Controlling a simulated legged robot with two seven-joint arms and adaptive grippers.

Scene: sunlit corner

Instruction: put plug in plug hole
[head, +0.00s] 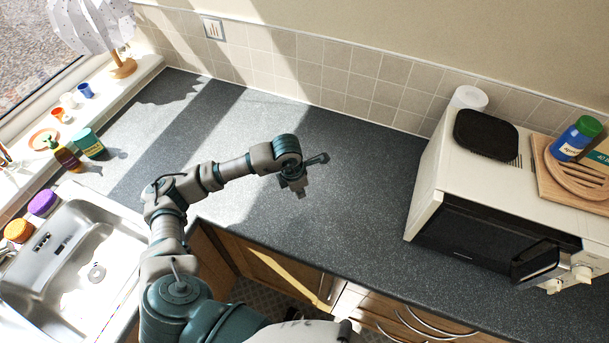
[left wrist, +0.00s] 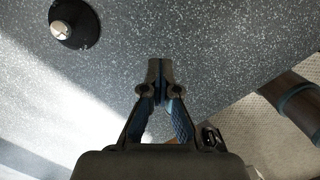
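The plug (left wrist: 75,24) is a black round disc with a silver knob on top. It lies on the dark speckled counter at the upper left of the left wrist view. My left gripper (left wrist: 160,70) points down over the counter, its fingers together with nothing visible between them, apart from the plug. In the head view my left gripper (head: 299,188) is above the middle of the counter. A small dark shape beside its wrist there cannot be clearly told. The plug hole (head: 97,272) is in the steel sink (head: 62,238) at the lower left. My right gripper is out of view.
A microwave (head: 480,190) with a black tray (head: 486,134) and wooden board (head: 567,175) on top stands at the right. Bottles (head: 88,143), sponges (head: 42,203) and cups line the sink and sill. The counter (head: 350,200) between is clear.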

